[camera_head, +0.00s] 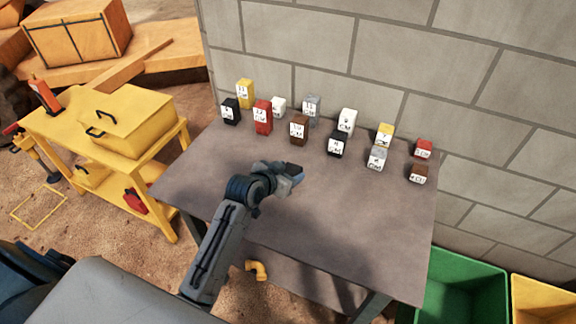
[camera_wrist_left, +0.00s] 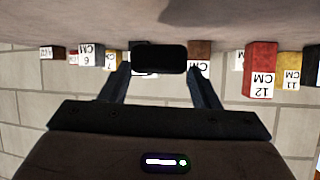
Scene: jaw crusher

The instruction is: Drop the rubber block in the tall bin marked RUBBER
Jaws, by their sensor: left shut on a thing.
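My left gripper (camera_head: 288,172) is over the middle of the grey table (camera_head: 330,235). In the left wrist view its fingers (camera_wrist_left: 160,82) are shut on a small black block (camera_wrist_left: 160,58), seen end on. No marking shows on this block, so I cannot tell its material from a label. In the head view the block is hard to tell apart from the dark fingers. My right gripper is not in view. No bin marked RUBBER can be read in either view.
Several labelled blocks stand along the table's back, including a red block (camera_head: 263,117) and a brown block (camera_head: 299,129). A wall (camera_head: 400,75) rises behind. A green bin (camera_head: 465,285) and a yellow bin (camera_head: 540,300) stand at lower right. A yellow workbench (camera_head: 125,160) is left.

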